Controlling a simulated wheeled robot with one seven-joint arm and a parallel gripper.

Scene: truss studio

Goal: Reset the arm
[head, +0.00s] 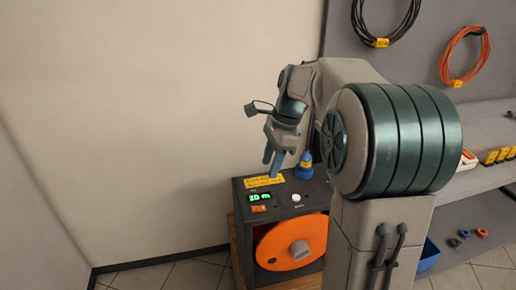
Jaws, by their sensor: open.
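My gripper (274,160) is at the end of my raised arm, with its blue fingers pointing down. The fingers are apart and nothing shows between them. It hangs above the back of a dark box-shaped machine (241,235). The machine has an orange reel (290,243) on its front, a green lit display and a yellow label on top. My arm hides the machine's right side.
A grey shelf unit (480,183) stands at the right, with small yellow items on it and a blue bin (428,255) below. Black (383,42) and orange (459,80) cable coils hang on the panel above. Plain wall and open floor lie left of the machine.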

